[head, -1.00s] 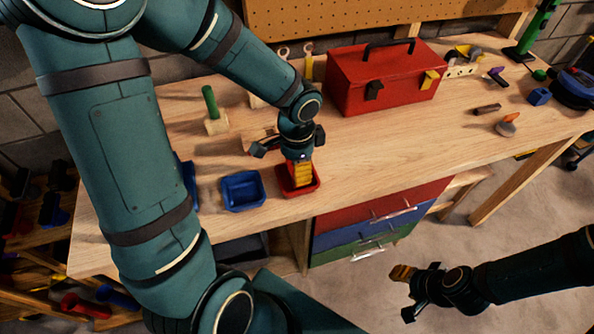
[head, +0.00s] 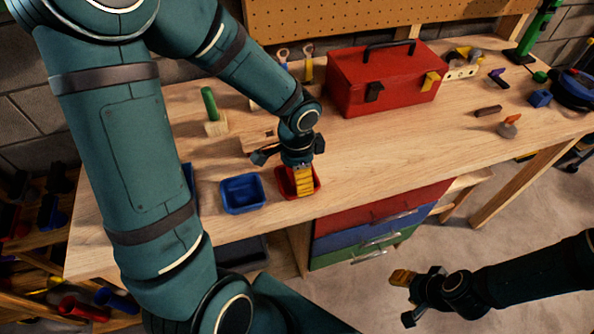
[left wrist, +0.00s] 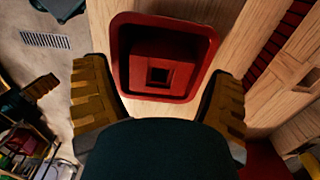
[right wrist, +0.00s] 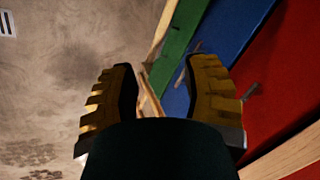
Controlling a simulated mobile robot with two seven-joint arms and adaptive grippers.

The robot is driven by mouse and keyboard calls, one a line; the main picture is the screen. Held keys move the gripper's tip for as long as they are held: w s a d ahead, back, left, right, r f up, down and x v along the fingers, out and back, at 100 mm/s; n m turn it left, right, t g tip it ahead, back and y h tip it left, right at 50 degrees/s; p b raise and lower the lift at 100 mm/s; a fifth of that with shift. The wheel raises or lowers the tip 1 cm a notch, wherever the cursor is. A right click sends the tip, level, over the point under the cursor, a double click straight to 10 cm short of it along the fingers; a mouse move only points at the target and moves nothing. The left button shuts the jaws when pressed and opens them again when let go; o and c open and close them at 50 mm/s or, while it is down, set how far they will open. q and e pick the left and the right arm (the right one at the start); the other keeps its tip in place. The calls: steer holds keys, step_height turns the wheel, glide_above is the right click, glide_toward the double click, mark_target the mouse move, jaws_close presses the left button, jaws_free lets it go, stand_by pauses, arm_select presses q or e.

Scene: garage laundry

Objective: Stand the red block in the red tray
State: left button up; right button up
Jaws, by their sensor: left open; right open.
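The red tray (head: 317,186) is near the front edge of the workbench, right of a blue tray. In the left wrist view the tray (left wrist: 205,55) surrounds the red block (left wrist: 142,76), which has a square hole in its facing end. The block appears to stand upright inside the walls. In the head view my gripper mostly hides it. My left gripper (head: 302,182) is over the tray; its fingers (left wrist: 160,100) are apart, with the block between and beyond their tips. My right gripper (head: 404,297) is open and empty, in front of the bench; its fingers also show in the right wrist view (right wrist: 165,90).
A blue tray (head: 242,208) stands left of the red tray. A red toolbox (head: 385,80) sits behind, and a wooden piece with a green peg (head: 210,105) is at the left. Drawers (head: 375,235) are below the bench. The bench's middle right is mostly clear.

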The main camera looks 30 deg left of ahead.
arm_select(q)
step_height(320, 180, up, 12)
steer(key=p, duration=0.3)
stand_by(0.6)
